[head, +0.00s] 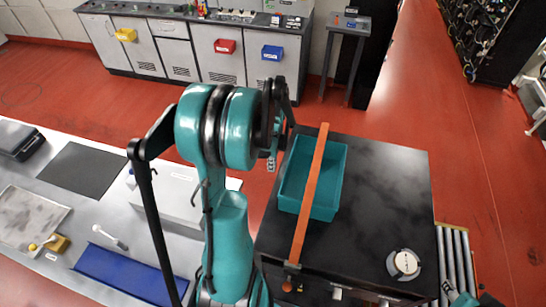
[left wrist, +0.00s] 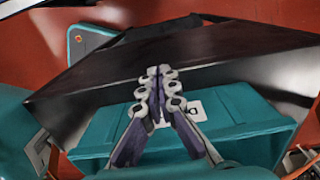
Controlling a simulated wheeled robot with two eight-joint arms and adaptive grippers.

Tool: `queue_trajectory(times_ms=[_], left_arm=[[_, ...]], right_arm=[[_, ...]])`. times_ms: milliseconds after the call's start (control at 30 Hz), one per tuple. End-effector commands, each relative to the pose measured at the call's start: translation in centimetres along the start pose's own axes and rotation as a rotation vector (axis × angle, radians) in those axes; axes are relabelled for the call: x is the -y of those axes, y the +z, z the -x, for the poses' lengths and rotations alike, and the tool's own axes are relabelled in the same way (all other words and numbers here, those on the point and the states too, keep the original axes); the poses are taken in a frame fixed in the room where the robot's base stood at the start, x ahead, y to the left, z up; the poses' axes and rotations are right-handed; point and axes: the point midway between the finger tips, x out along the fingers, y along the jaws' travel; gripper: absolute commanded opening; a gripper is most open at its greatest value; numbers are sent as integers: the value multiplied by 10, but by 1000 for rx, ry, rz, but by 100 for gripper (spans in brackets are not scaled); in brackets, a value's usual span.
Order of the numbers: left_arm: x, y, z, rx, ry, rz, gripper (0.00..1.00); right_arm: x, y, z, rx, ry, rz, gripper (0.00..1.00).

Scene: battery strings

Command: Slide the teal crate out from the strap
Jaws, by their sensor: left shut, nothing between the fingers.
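The teal crate (head: 329,208) sits on the black-topped table, open side up. An orange strap (head: 311,184) runs lengthwise over it, from beyond its far edge to the table's near edge. My left gripper (head: 271,161) is at the crate's far left, partly hidden by my own arm. In the left wrist view its fingers (left wrist: 157,74) are shut with nothing between them, in front of the crate (left wrist: 240,118). A white label (left wrist: 196,110) shows on the crate beside the fingers. I cannot tell whether they touch the crate. My right gripper cannot be made out.
The black table (head: 385,195) is clear right of the crate, except for a round white-and-dark object (head: 404,264) near the front right. A grey bench (head: 60,265) with a blue tray (head: 128,275) is at left. Metal rollers (head: 458,255) stand at right.

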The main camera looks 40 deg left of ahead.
Motion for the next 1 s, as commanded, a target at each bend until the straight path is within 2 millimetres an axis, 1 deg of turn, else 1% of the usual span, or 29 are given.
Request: queue_trajectory(times_ms=[33, 133, 167, 233, 400, 533, 867, 967, 1000], left_arm=[[0, 0, -12, 0, 0, 0, 0], [0, 0, -31, 0, 0, 0, 0], [0, -8, -27, 0, 0, -4, 0], [0, -20, -26, 0, 0, -5, 0], [0, -36, -26, 0, 0, -2, 0], [0, -40, -27, 0, 0, -1, 0], [0, -42, -27, 0, 0, -1, 0], [0, -54, -28, 0, 0, -4, 0], [0, -62, -29, 0, 0, -6, 0]], right_arm=[[0, 0, -1, 0, 0, 0, 40], [0, 1, -1, 0, 0, 0, 40], [0, -1, 1, 0, 0, 0, 40], [0, -3, 4, 0, 0, 0, 40], [0, -5, 7, 0, 0, 0, 40], [0, -5, 7, 0, 0, 0, 40], [0, -4, 6, 0, 0, 0, 40], [0, -2, 2, 0, 0, 0, 40], [0, 0, 0, 0, 0, 0, 40]])
